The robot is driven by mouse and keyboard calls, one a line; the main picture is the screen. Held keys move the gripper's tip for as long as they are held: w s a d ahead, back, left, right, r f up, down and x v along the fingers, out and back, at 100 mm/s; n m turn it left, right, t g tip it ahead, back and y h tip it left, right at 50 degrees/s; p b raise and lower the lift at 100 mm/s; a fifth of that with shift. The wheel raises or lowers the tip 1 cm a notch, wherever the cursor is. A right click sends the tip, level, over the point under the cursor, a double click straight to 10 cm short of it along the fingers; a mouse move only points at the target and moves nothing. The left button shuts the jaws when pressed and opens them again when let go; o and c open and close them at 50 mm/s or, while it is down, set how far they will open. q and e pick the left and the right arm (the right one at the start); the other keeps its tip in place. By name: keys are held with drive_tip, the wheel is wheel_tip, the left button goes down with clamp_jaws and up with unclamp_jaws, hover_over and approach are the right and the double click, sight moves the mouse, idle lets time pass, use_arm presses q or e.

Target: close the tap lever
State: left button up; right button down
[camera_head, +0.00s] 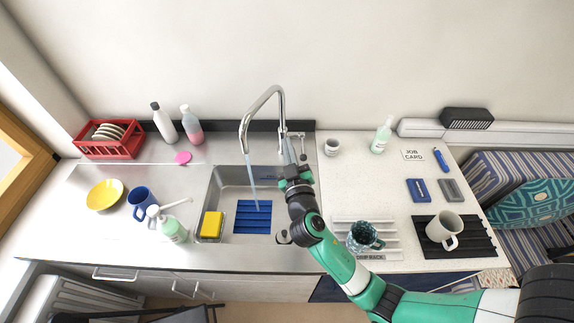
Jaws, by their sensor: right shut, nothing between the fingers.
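The chrome tap (265,96) rises behind the sink and arches to the left. A pale blue stream of water (252,178) runs from its spout into the steel sink (232,176). The tap lever (301,146) is a thin metal piece beside the right of the tap's base. My right gripper (291,168) is shut and empty, just in front of the tap's base and below the lever in the picture. I cannot tell whether it touches the tap or lever. The gripper partly hides the base. My left gripper is out of view.
A yellow sponge (211,225) and a blue rack (253,222) lie in the sink. A small white cup (332,147) stands right of the tap. A patterned mug (362,238) stands near my right forearm. Bottles (192,130) and a red dish rack (109,147) are left.

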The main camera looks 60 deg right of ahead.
wheel_tip(320, 180, down, 9)
drive_tip(key=s+d+g+b, duration=0.1)
drive_tip(key=s+b, duration=0.1)
hover_over(301, 157)
drive_tip(key=a, duration=0.2)
drive_tip(key=f, duration=0.2)
use_arm(q)
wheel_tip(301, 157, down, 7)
drive_tip(key=b, duration=0.1)
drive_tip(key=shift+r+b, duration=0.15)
drive_tip(key=shift+b, duration=0.2)
use_arm(e)
drive_tip(key=f, duration=0.2)
drive_tip(key=d+f, duration=0.1)
drive_tip(key=shift+s, duration=0.35)
use_arm(q)
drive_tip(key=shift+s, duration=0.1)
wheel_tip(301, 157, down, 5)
drive_tip(key=b, duration=0.5)
use_arm(e)
drive_tip(key=f, duration=0.3)
drive_tip(key=shift+s+a+f, duration=0.15)
drive_tip(key=shift+a, duration=0.2)
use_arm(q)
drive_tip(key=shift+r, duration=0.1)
